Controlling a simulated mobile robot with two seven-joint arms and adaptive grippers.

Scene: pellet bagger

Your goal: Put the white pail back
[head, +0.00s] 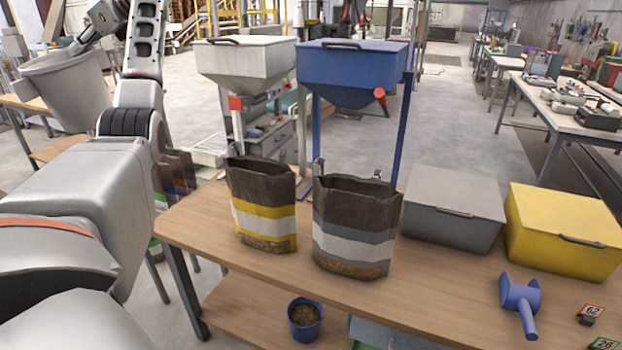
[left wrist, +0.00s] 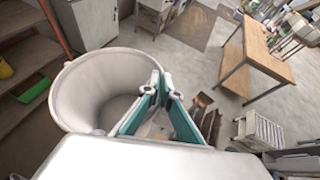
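The white pail (head: 68,92) hangs in the air at the left of the head view, slightly tilted, its mouth up. It also shows in the left wrist view (left wrist: 90,85), where the part of its inside that I see looks empty. My left gripper (head: 92,32) is at the pail's rim. In the left wrist view its teal-padded fingers (left wrist: 160,95) straddle the rim and wall on the pail's right side, shut on it. My left arm hides part of the pail's right side in the head view. My right gripper is in neither view.
A wooden table (head: 240,290) holds two open bags (head: 262,215) (head: 355,240), a grey box (head: 455,215), a yellow box (head: 562,240) and a blue scoop (head: 520,298). White (head: 245,62) and blue (head: 352,70) hoppers stand behind. A small blue bucket (head: 305,325) sits below.

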